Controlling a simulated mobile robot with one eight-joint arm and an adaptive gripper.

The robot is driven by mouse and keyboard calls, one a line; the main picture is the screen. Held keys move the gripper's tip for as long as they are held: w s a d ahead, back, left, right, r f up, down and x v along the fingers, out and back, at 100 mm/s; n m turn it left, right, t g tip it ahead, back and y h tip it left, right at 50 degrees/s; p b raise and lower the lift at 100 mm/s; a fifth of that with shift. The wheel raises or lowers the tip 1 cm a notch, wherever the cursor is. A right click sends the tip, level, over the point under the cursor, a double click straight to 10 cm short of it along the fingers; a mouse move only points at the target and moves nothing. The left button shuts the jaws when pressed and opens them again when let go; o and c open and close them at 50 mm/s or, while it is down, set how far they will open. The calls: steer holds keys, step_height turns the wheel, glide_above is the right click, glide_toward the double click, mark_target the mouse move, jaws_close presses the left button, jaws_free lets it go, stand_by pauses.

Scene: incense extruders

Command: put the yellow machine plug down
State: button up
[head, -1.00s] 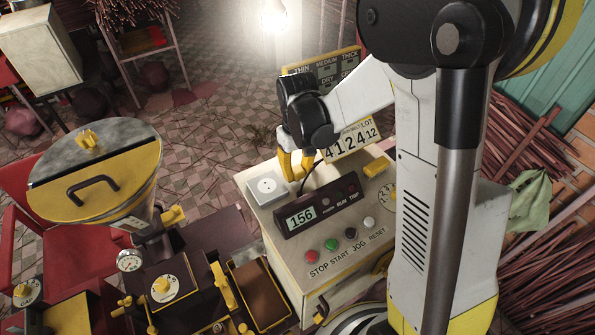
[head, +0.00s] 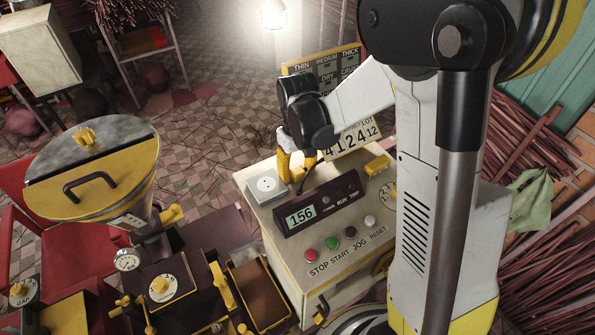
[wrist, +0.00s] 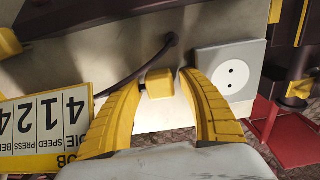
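The yellow machine plug (wrist: 159,83) is a small block on the pale cabinet top. Its dark cord (wrist: 135,68) runs away to a dark housing. In the wrist view it sits between my gripper's (wrist: 162,86) two yellow fingertips, with a narrow gap on each side, so the gripper is open around it. In the head view my gripper (head: 297,162) is low over the back of the cabinet top, behind the control panel; the plug is mostly hidden there. A white two-hole socket (wrist: 231,74) is beside the plug, and also shows in the head view (head: 266,187).
The control panel (head: 318,205) reading 156 and several coloured buttons are in front of my gripper. A number board (head: 350,140) stands close to its right. A yellow-lidded hopper (head: 95,170) is at the left.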

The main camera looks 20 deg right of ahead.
mark_target(297, 170)
step_height(297, 170, up, 12)
steer(key=p, duration=0.3)
steer(key=s+r+m+t, duration=0.1)
steer(key=s+r+t, duration=0.2)
steer(key=s, duration=0.4)
steer(key=s+r+m+t, duration=0.1)
steer(key=s+r+t, duration=0.3)
steer(key=s, duration=0.4)
steer(key=shift+r, duration=0.35)
